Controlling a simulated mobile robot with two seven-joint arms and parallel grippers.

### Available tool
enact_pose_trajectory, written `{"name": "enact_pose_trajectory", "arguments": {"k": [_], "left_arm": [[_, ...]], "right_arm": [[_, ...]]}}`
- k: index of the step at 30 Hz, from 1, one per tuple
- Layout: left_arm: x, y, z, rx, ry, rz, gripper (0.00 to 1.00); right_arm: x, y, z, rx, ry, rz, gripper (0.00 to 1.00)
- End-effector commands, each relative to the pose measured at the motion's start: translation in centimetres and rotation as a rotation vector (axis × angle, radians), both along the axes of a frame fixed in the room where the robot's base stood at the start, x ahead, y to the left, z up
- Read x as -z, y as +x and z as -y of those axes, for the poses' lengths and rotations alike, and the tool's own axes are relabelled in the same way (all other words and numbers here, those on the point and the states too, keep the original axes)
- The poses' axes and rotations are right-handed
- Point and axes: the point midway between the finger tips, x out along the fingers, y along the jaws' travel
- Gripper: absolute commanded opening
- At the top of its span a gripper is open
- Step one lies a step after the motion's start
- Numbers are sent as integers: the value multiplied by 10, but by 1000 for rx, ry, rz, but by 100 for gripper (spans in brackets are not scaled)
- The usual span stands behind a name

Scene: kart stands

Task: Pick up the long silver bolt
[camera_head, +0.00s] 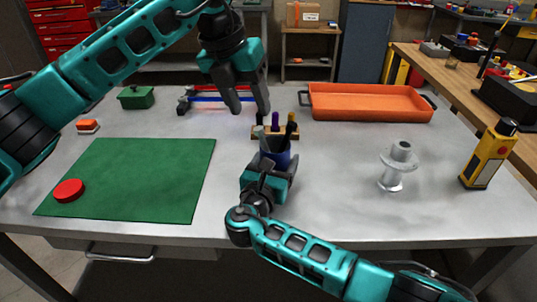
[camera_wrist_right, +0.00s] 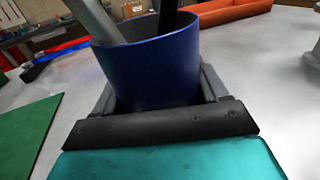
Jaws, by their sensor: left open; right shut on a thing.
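A blue cup (camera_head: 275,158) stands at the middle of the grey table, with a grey rod and a dark rod sticking out of it. The grey rod (camera_wrist_right: 95,20), which looks like the long silver bolt, leans to the left in the right wrist view; its lower end is hidden inside the cup (camera_wrist_right: 150,72). The dark rod (camera_wrist_right: 170,14) is beside it. My right gripper (camera_head: 270,170) is shut on the cup from the near side. My left gripper (camera_head: 249,108) is open and empty, pointing down above the cup, apart from the rods.
A small wooden rack (camera_head: 259,133) with coloured handles is just behind the cup. An orange tray (camera_head: 368,104) is at the back; a green mat (camera_head: 140,180) lies left.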

Motion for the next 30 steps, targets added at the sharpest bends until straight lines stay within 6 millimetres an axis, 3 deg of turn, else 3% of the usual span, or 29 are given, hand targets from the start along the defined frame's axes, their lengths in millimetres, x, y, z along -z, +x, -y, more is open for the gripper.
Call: {"name": "enact_pose_trajectory", "arguments": {"k": [15, 30], "left_arm": [[-17, -14, 8, 1027, 385, 313, 51], [-29, -26, 13, 1938, 775, 425, 51]], "right_arm": [[1, 0, 0, 0, -1, -1, 42], [1, 0, 0, 0, -1, -1, 42]]}}
